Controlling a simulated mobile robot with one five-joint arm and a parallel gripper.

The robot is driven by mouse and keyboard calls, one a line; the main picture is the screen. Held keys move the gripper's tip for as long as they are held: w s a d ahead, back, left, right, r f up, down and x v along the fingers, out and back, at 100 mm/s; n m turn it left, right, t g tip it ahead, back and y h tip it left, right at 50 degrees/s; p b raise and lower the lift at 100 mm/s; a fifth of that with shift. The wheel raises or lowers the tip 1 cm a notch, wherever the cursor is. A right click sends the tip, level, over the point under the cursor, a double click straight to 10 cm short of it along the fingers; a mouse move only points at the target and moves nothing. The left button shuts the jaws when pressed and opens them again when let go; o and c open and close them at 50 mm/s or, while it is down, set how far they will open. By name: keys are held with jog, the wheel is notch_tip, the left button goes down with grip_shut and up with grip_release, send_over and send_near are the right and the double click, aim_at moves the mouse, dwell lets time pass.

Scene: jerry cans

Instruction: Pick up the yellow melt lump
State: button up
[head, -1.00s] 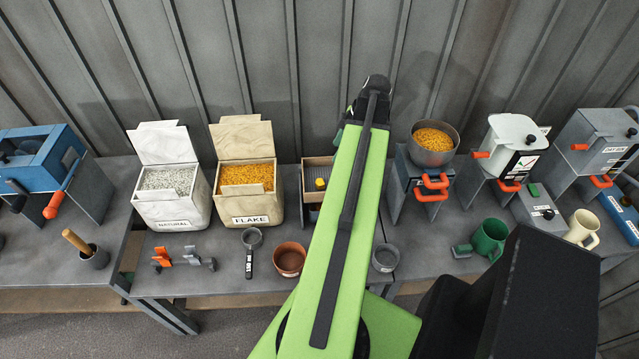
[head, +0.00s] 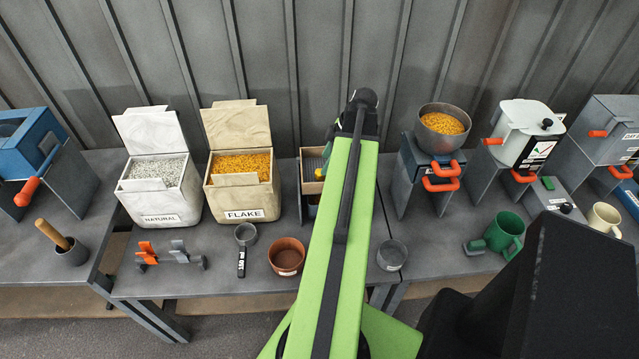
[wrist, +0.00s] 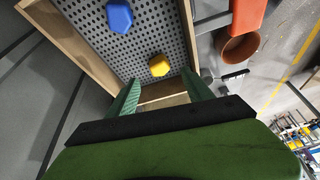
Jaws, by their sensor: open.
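The yellow melt lump (wrist: 159,66) lies on a perforated dark grey plate (wrist: 155,38) inside a wooden-sided tray (wrist: 72,45) in the wrist view. A blue lump (wrist: 118,16) lies on the same plate, farther up and left. My gripper (wrist: 163,90) is open, its two green fingers pointing toward the tray, one on each side below the yellow lump. The lump appears between and beyond the fingertips, and nothing is between them. In the head view the tray (head: 312,161) is partly hidden behind my green arm, and my fingers are hidden.
Left of the tray stands the FLAKE bin (head: 242,196); right of it, a heater with a pot of orange pellets (head: 443,138). An orange block (wrist: 249,14) shows beside the tray.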

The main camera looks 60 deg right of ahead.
jog(key=b+x, duration=0.5)
jog(key=shift+f, duration=0.15)
grip_shut()
